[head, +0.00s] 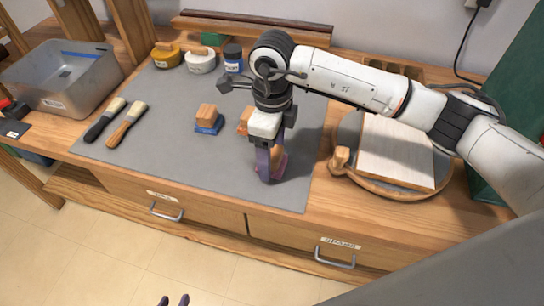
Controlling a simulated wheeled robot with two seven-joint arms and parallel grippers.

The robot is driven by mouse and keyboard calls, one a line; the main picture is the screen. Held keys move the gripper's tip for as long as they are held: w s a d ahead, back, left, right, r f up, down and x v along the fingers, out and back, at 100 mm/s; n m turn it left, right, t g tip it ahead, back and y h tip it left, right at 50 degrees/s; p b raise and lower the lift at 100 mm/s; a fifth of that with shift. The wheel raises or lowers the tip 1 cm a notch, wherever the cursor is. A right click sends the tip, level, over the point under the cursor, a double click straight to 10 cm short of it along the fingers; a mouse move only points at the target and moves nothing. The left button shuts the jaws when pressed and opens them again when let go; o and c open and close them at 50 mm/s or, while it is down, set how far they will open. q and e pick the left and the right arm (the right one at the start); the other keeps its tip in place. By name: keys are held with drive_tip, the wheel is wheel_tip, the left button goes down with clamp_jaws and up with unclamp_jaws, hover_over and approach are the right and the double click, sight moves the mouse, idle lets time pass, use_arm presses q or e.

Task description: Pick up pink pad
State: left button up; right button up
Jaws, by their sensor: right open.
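The pink pad (282,166) is on the grey mat near its front edge, with a wooden block on top of it. It is mostly hidden behind my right gripper (268,178). That gripper is open and points down over the pad. Its purple fingers are at the pad, but I cannot tell whether they touch it. Only the fingertips of my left gripper (174,301) show at the bottom edge, apart from each other and far in front of the table.
A blue pad with a wooden block (207,121) and another wooden block (243,121) lie nearby. Two brushes (127,124), jars (200,62) and a metal tray (65,75) are left and back. The mat's front left is clear.

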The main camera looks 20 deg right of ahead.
sight(272, 152)
drive_tip(key=shift+f, duration=0.25)
drive_tip(key=c, duration=1.1)
wheel_tip(272, 152, up, 10)
drive_tip(key=shift+r+b, duration=0.1)
drive_tip(key=shift+b, duration=0.4)
drive_tip(key=shift+c, duration=0.3)
